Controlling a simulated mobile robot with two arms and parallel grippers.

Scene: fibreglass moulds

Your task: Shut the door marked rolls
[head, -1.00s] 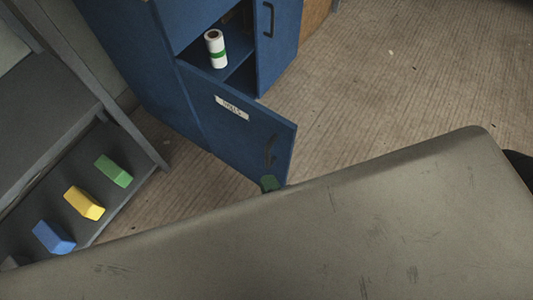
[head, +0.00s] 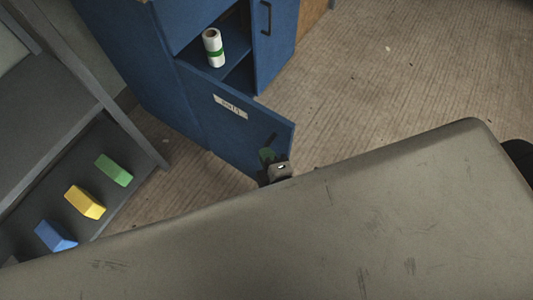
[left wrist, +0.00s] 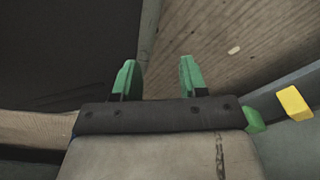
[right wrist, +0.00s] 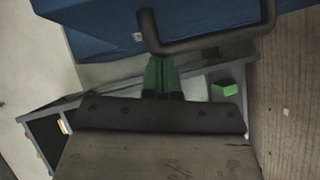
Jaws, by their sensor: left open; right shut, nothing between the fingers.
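The blue door marked rolls (head: 225,135) stands open, swung out from the blue cabinet in the head view. Its white label (head: 230,106) is near its top edge. A dark bar handle (head: 272,139) is near its free edge; a handle on a blue panel also shows in the right wrist view (right wrist: 210,43). My right gripper (head: 267,156) is at the door's free end, close to the handle. Its green fingers (right wrist: 161,72) are shut and empty, with tips at the handle bar; I cannot tell whether they touch. My left gripper (left wrist: 158,75) is open and empty, outside the head view.
A grey shelf unit (head: 150,148) at left holds green, yellow and blue blocks. A large grey surface (head: 330,225) fills the foreground.

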